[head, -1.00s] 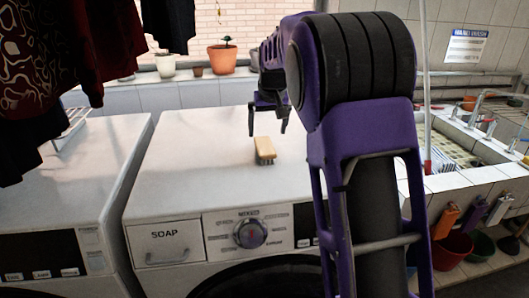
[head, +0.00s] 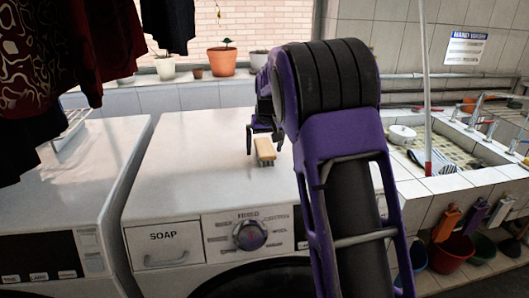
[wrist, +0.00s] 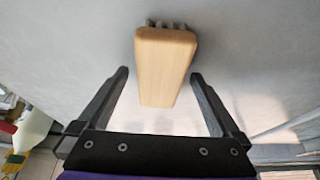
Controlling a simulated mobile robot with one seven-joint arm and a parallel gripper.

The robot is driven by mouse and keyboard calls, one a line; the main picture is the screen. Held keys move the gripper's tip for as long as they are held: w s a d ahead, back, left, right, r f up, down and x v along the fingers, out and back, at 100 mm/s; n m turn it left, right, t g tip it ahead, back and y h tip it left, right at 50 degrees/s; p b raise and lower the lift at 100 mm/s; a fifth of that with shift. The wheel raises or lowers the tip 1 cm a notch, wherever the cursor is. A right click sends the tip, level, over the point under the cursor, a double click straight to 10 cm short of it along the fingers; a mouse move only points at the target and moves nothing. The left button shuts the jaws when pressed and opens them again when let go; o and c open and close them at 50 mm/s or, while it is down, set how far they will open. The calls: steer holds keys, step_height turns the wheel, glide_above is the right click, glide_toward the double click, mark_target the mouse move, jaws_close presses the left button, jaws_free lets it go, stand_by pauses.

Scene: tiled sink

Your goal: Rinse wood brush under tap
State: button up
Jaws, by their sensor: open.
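The wood brush (head: 265,150) lies on top of the right-hand washing machine, its pale wooden back up and grey bristles down. In the wrist view the brush (wrist: 166,62) is ahead of my open gripper (wrist: 160,85), with its near end reaching between the two fingers and a gap on both sides. In the head view my gripper (head: 264,143) hangs right at the brush, partly behind my arm. The taps (head: 481,108) stand over the tiled sink (head: 440,180) at the right.
Potted plants (head: 222,60) line the sill behind. Dark clothes (head: 60,50) hang at upper left. The washing machine top (head: 195,165) is otherwise clear.

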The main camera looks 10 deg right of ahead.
steer(key=shift+f, duration=0.25)
stand_by(0.4)
jaws_close()
stand_by(0.4)
